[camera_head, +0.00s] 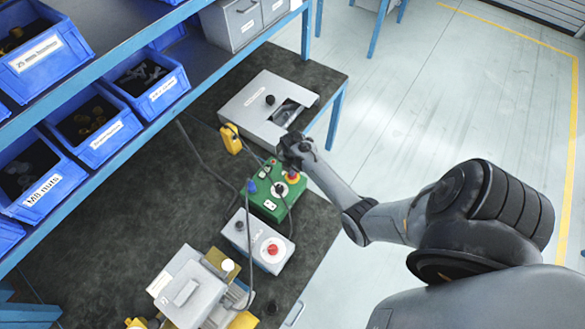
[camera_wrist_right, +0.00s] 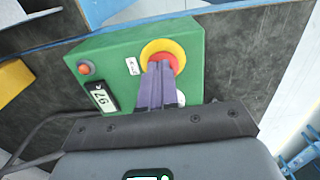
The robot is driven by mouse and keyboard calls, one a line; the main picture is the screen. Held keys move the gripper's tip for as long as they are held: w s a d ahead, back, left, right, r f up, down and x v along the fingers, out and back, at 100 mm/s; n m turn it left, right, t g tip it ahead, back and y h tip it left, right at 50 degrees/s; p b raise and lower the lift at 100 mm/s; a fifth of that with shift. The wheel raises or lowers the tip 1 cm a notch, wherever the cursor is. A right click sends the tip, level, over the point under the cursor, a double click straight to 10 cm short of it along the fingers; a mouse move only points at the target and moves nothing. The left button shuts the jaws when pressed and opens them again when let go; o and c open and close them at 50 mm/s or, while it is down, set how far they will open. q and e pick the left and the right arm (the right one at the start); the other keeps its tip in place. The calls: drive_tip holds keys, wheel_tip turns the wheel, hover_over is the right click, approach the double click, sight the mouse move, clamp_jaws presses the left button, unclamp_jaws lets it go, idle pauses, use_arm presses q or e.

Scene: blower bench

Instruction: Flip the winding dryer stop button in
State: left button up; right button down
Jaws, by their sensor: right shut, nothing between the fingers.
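The green box (camera_head: 265,203) stands on the dark bench. It carries a red stop button (camera_wrist_right: 176,61) on a yellow collar (camera_wrist_right: 153,47). The box also fills the middle of the right wrist view (camera_wrist_right: 120,55), with a small display (camera_wrist_right: 101,97) and a small orange-red knob (camera_wrist_right: 84,68). My right gripper (camera_wrist_right: 158,66) is shut and empty. Its fingertips overlap the red button and hide part of it; I cannot tell whether they touch it. In the head view my right gripper (camera_head: 291,170) is over the box's far end. My left gripper is not in view.
A grey box with a red button (camera_head: 272,249) stands just nearer than the green one. A yellow handheld thing (camera_head: 230,138) and a grey case (camera_head: 250,98) stand farther back. Cables lie around the boxes. A blue shelf with bins (camera_head: 92,118) borders the left.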

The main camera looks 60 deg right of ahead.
drive_tip(key=shift+s+a, duration=0.1)
drive_tip(key=shift+r+p, duration=0.45)
drive_tip(key=shift+p, duration=0.25)
wheel_tip(320, 180, up, 3)
drive_tip(key=p, duration=0.3)
drive_tip(key=shift+r, duration=0.2)
wheel_tip(320, 180, up, 10)
drive_tip(key=shift+f, duration=0.15)
